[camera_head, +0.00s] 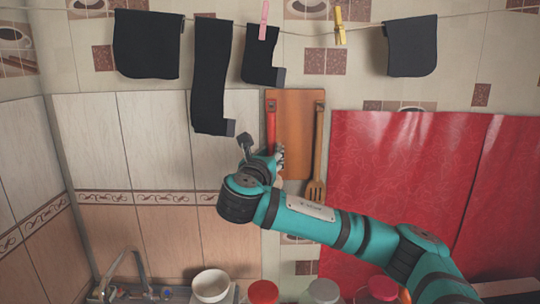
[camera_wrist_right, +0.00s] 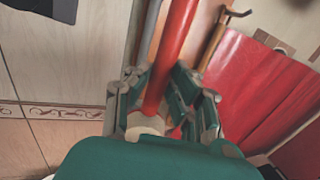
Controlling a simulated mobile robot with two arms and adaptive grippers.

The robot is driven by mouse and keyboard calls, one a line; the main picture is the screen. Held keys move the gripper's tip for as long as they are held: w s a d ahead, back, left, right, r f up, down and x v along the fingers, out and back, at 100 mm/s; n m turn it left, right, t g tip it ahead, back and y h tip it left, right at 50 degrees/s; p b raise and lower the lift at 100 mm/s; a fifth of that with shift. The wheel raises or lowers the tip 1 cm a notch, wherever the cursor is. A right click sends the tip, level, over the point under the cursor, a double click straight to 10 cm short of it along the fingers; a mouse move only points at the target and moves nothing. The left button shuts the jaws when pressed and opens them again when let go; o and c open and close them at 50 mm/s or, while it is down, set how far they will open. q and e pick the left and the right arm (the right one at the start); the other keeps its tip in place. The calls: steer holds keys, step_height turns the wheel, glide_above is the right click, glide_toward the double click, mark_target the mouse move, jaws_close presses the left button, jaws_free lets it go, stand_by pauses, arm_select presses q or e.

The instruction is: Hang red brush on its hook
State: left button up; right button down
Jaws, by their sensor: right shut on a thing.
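The red brush (camera_head: 270,124) stands upright, handle up, along the left edge of a wooden board (camera_head: 299,128) on the wall. Its top end is near the board's upper left corner; I cannot tell whether it is on a hook. In the right wrist view the red handle (camera_wrist_right: 175,50) runs up between the fingers, with a pale part at its lower end. My right gripper (camera_head: 277,155) is shut on the brush; it also shows in the right wrist view (camera_wrist_right: 160,95). The brush's lower end is mostly hidden by my right arm in the head view. My left gripper is out of view.
A wooden spatula (camera_head: 318,150) hangs on the board's right side. Dark socks (camera_head: 210,80) and cloths hang from a line above. A red oilcloth (camera_head: 400,170) covers the wall at right. A white bowl (camera_head: 211,285) and a faucet (camera_head: 138,265) are below.

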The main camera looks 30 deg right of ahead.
steer(key=shift+w+d, duration=0.35)
steer(key=shift+w, duration=0.05)
steer(key=shift+w+d+f+b, duration=0.1)
steer(key=shift+w+d+b, duration=0.1)
steer(key=shift+w, duration=0.3)
steer(key=shift+w+d+f+b, duration=0.1)
steer(key=shift+w+d, duration=0.05)
steer(key=shift+w, duration=0.35)
steer(key=shift+x, duration=1.2)
steer(key=shift+w+d+f, duration=0.15)
steer(key=shift+w+f, duration=0.1)
steer(key=shift+w, duration=0.3)
steer(key=shift+w+d+f, duration=0.15)
steer(key=shift+w+f, duration=0.15)
steer(key=shift+w, duration=0.3)
